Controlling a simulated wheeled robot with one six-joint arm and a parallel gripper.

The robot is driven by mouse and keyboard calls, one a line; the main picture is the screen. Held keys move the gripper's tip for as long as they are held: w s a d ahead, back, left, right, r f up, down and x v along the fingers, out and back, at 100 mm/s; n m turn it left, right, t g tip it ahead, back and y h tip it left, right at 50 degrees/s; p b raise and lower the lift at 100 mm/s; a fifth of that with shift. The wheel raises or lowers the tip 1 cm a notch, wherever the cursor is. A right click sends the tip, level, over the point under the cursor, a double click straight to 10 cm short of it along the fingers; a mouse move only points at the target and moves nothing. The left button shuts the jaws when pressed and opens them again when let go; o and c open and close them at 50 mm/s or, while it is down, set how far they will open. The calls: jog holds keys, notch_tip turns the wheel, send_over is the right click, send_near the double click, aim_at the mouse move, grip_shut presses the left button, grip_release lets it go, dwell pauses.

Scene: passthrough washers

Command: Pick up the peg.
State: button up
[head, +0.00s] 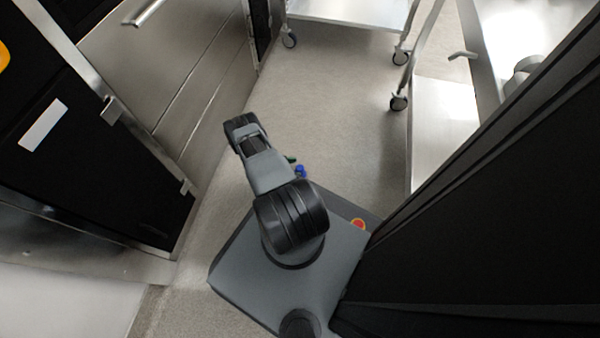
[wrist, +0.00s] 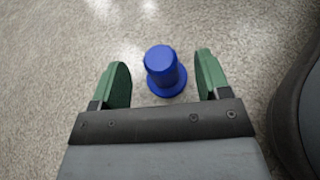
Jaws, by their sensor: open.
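The peg (wrist: 162,68) is blue, with a round top and a wider flange at its base. In the wrist view it stands on the speckled floor between and a little beyond the green fingers of my gripper (wrist: 162,82). In the head view only a small bit of the blue peg (head: 300,171) shows beside my arm. A bit of green finger (head: 290,159) shows just above it. The rest of my gripper is hidden behind my arm there.
Bare floor (head: 320,100) lies ahead of my base. Steel cabinets with a black door (head: 60,130) stand at the left. A steel trolley (head: 350,12) on casters is at the top, and another steel cart (head: 440,130) is at the right.

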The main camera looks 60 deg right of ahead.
aim_at(300, 167)
jog(key=shift+b+x, duration=0.35)
jog(key=shift+x, duration=1.35)
jog(key=shift+c, duration=0.3)
jog(key=shift+w, duration=0.1)
jog(key=c, duration=1)
jog(key=shift+o, duration=0.2)
